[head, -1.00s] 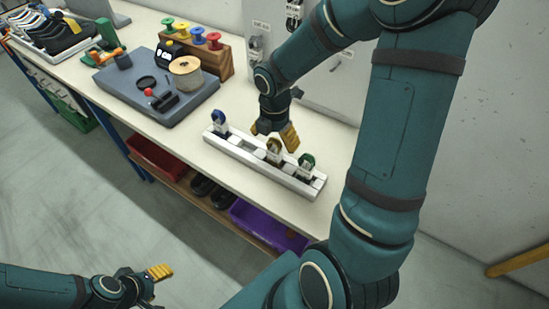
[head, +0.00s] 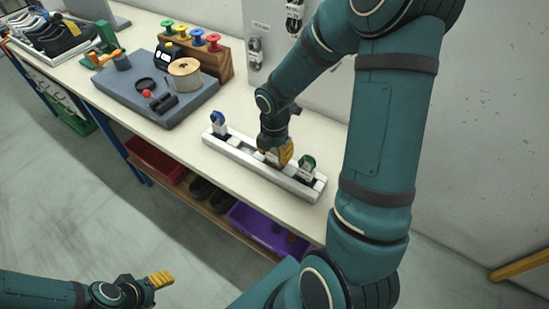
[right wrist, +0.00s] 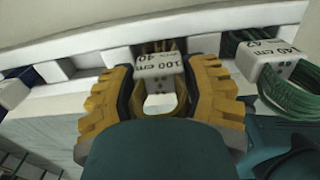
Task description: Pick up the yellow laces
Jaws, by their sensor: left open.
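The yellow laces (right wrist: 181,98) are a looped bundle with a white tag reading 100 cm. They stand in the middle of a white slotted rack (head: 240,153). My right gripper (right wrist: 160,85) is lowered over them, with one yellow finger on each side of the bundle. I cannot tell whether the fingers press on it. In the head view, my right gripper (head: 276,157) mostly hides the yellow laces. My left gripper (head: 160,280) is open and empty, low at the left, away from the table.
Blue laces (head: 218,120) stand at the rack's left end and green laces (head: 307,164) at its right, close to my right gripper; the green ones also show in the right wrist view (right wrist: 290,95).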

